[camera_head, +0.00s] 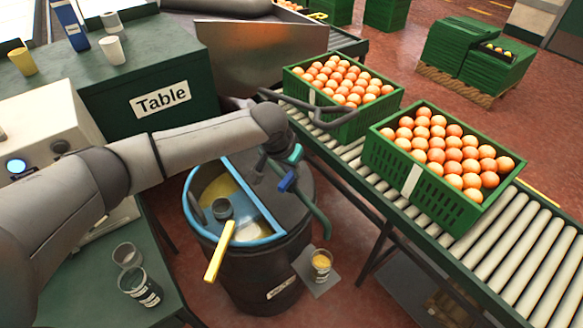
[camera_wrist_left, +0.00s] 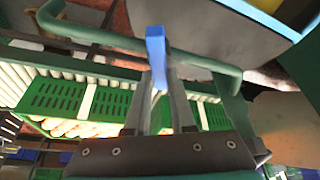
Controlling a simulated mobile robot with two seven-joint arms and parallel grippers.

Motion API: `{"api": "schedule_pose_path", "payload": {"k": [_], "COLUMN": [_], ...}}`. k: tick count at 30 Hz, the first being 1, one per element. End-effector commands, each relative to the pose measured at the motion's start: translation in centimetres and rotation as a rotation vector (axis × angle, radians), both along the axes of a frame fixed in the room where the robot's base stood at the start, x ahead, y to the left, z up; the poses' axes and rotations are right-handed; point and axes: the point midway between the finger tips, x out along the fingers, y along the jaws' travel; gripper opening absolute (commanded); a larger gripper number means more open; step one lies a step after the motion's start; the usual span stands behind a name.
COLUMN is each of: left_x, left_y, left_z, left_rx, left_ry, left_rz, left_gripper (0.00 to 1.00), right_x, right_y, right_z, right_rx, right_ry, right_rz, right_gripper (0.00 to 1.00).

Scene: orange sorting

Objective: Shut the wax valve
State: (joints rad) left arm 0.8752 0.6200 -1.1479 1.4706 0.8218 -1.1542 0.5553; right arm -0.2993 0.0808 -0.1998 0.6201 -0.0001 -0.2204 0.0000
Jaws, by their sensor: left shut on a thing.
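The wax valve's blue handle (camera_head: 287,181) is at the side of a dark drum (camera_head: 255,270) with a blue rim and yellow wax inside. A green pipe (camera_head: 316,217) curves down from it. My left gripper (camera_head: 272,163) reaches over the drum. In the left wrist view the blue handle (camera_wrist_left: 156,46) stands between the fingers of my left gripper (camera_wrist_left: 160,82), which are shut on it. A cup with yellow contents (camera_head: 321,264) stands on a grey plate below the pipe. I cannot tell whether wax is flowing. My right gripper is not in view.
A yellow-handled ladle (camera_head: 219,248) lies across the drum's rim. Crates of oranges (camera_head: 430,190) stand on the roller conveyor (camera_head: 500,235) at right. Cups (camera_head: 140,287) stand on the green table at lower left. A dark curved bar (camera_head: 310,107) crosses near the rear crate.

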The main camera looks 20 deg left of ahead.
Motion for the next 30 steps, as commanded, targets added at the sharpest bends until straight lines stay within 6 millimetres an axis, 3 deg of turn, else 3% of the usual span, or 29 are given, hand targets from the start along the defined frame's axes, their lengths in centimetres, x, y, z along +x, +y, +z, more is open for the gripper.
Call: {"api": "schedule_pose_path", "payload": {"k": [3, 14, 30], "left_x": [0.0, 0.0, -0.1], "left_y": [0.0, 0.0, 0.0], "left_z": [0.0, 0.0, 0.1], "left_rx": [0.0, 0.0, -0.002], "left_ry": [0.0, 0.001, 0.005], "left_rz": [0.0, -0.002, -0.278], "left_gripper": [0.0, 0.0, 0.0], "right_x": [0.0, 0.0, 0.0], "right_y": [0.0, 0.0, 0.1], "right_z": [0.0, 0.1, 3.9], "right_rx": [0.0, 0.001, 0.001], "right_ry": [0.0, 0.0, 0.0], "right_rz": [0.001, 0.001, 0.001], "right_gripper": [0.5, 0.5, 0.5]}}
